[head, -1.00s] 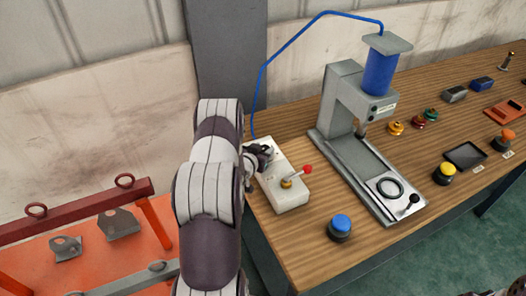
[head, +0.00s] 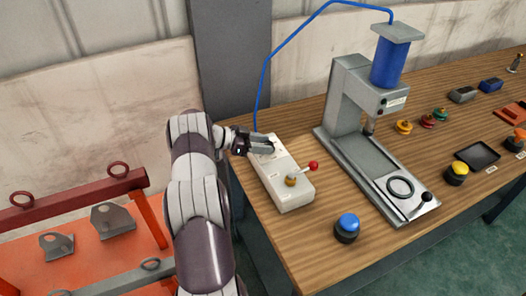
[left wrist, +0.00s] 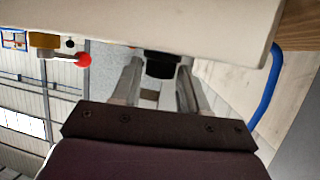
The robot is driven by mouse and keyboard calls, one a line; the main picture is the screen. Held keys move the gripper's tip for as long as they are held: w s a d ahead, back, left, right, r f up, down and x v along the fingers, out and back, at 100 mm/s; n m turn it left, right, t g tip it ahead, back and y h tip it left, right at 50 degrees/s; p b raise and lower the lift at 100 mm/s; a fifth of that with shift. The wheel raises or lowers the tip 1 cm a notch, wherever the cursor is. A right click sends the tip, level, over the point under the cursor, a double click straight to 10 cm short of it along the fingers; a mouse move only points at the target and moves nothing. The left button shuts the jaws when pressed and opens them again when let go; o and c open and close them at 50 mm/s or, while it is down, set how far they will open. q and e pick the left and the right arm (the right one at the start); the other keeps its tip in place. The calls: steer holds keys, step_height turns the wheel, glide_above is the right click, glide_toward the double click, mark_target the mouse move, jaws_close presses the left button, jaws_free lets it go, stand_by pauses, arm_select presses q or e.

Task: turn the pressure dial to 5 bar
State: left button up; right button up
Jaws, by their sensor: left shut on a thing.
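A white control box (head: 282,182) stands at the left end of the wooden table. Its dial is a black knob (left wrist: 162,66) in the left wrist view, between my left fingers. My left gripper (head: 266,147) reaches the far end of the box from the left and is shut on the dial. In the head view the fingers hide the dial, and I cannot read its setting. A red-balled lever (head: 313,166) on a brass base stands at the near end of the box. It also shows in the left wrist view (left wrist: 83,59). My right gripper is not in view.
A blue hose (head: 263,90) runs from behind the box to the grey press (head: 350,92). A blue button (head: 347,226) stands near the front edge. An orange bench (head: 85,262) with brackets lies at left. Bare wood separates box and press.

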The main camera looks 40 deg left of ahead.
arm_select(q)
steer(key=shift+w+a+f+m+g+h+b, duration=0.1)
steer(key=shift+m+g+h+b, duration=0.4)
steer(key=shift+b, duration=0.35)
steer(key=shift+w+a+f+m+g+h+b, duration=0.1)
steer(key=shift+m+g+h+b, duration=0.4)
steer(key=shift+b, duration=0.35)
steer(key=shift+r+m+h+b, duration=0.2)
steer(key=shift+m+h+b, duration=0.1)
steer(key=shift+m+b, duration=0.2)
steer(key=shift+r, duration=0.1)
steer(key=o, duration=0.9)
steer(key=shift+c, duration=0.2)
